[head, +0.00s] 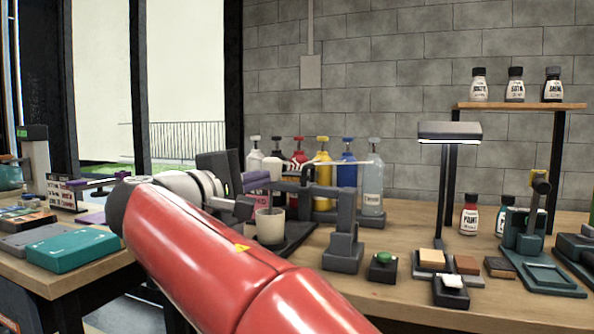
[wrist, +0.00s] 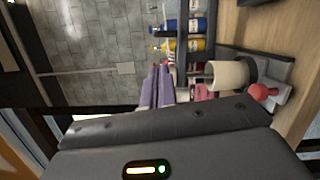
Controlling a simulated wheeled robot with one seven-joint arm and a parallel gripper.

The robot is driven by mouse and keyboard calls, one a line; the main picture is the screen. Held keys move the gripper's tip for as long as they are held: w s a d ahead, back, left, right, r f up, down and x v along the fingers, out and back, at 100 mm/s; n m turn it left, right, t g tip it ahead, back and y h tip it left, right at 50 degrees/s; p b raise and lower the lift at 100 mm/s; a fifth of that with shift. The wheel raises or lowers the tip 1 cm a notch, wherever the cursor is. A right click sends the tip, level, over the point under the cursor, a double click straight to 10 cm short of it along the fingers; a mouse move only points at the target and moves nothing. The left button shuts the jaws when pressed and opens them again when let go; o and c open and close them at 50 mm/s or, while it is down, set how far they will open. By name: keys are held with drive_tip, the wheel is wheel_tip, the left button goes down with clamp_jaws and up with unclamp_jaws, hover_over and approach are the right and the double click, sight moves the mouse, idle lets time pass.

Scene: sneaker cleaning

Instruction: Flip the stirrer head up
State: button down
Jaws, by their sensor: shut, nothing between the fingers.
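The stirrer stands on the right-hand table, with a dark post (head: 343,235) and a dark horizontal head (head: 300,188) running left from it, above and behind a beige cup (head: 270,226). The cup also shows in the wrist view (wrist: 228,75), on its side because that view is turned. My gripper (head: 258,181) has purple fingers, shut and empty. They appear close to the head's left end; contact cannot be told. In the wrist view the fingertips (wrist: 160,70) point towards the dark bar (wrist: 182,45). My red arm hides part of the base.
A red knob (wrist: 263,91) sits on a grey box beside the cup. Several bottles (head: 322,175) stand behind the stirrer. A teal case (head: 72,248) lies on the left table.

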drive_tip(key=p+x, duration=0.1)
drive_tip(key=x, duration=0.9)
idle(0.4)
drive_tip(key=shift+s+d+r+m+b, duration=0.2)
drive_tip(key=shift+d+r+m, duration=0.15)
drive_tip(key=shift+d+m, duration=0.15)
drive_tip(key=shift+s+d+r+m+b, duration=0.1)
drive_tip(key=shift+s+d+r+m, duration=0.1)
drive_tip(key=shift+d+r+m, duration=0.25)
drive_tip(key=s+d+f+m+y+b, duration=0.1)
drive_tip(key=s+d+m+y+b, duration=0.1)
drive_tip(key=d+m+b, duration=0.3)
drive_tip(key=s+d+f+m+g+y+b, duration=0.1)
drive_tip(key=s+d+m+b, duration=0.3)
drive_tip(key=d, duration=0.9)
drive_tip(key=shift+s+d+m+y+b, duration=0.25)
drive_tip(key=shift+m+y+b, duration=0.4)
drive_tip(key=shift+m, duration=0.8)
drive_tip(key=shift+a+f+h, duration=0.1)
drive_tip(key=shift+f+h, duration=0.1)
drive_tip(key=shift+h, duration=0.15)
drive_tip(key=shift+s, duration=0.1)
